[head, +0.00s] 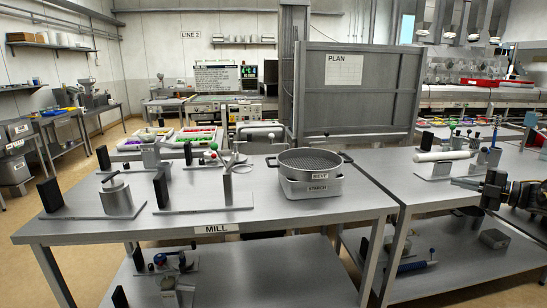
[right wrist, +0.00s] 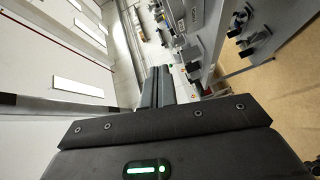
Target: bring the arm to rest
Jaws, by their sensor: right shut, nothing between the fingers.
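My right gripper (head: 466,184) comes in from the right edge of the head view, over the front of the right-hand table. It points left and is above the tabletop. In the right wrist view its two dark fingers (right wrist: 158,86) lie together, shut, with nothing between them. My left gripper is not in view.
On the right table, a white roller fixture (head: 443,157) stands close behind my right gripper. A metal box (head: 494,238) sits on the shelf below.

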